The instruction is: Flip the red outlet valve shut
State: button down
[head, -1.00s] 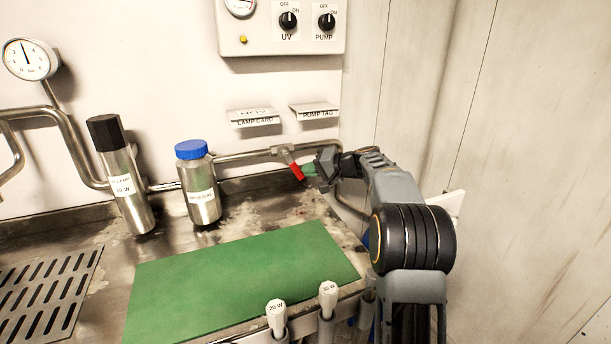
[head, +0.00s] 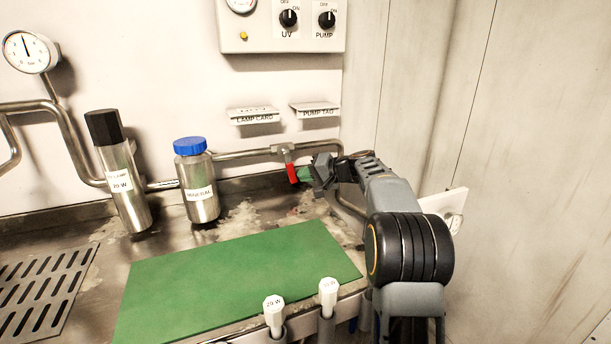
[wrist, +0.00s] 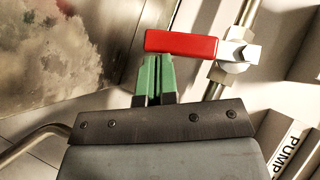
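The red outlet valve handle (head: 291,173) hangs down from its grey valve body (head: 284,150) on the wall pipe, roughly square across the pipe. The wrist view shows the handle (wrist: 181,43) lying across the pipe, with its fixed end at the metal valve nut (wrist: 237,53). My gripper (head: 304,175) is just right of the handle. Its green fingertips (wrist: 155,65) are together with nothing visible between them. They meet the handle's edge near its free end in the wrist view and appear to touch it.
The pipe (head: 240,154) runs along the wall behind a blue-capped bottle (head: 200,190) and a black-capped cylinder (head: 125,190). A green mat (head: 240,275) lies clear on the counter. Card holders (head: 253,117) are above the valve. A side wall stands close on the right.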

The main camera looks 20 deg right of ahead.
jog(key=d+p, duration=0.1)
jog(key=d, duration=0.1)
jog(key=d+r+p, duration=0.1)
jog(key=d, duration=0.1)
jog(key=shift+w+d+r, duration=0.15)
jog(key=shift+w+r, duration=0.05)
jog(key=f+v, duration=0.2)
jog(key=v, duration=0.7)
jog(key=shift+s+d, duration=0.35)
jog(key=shift+d, duration=0.15)
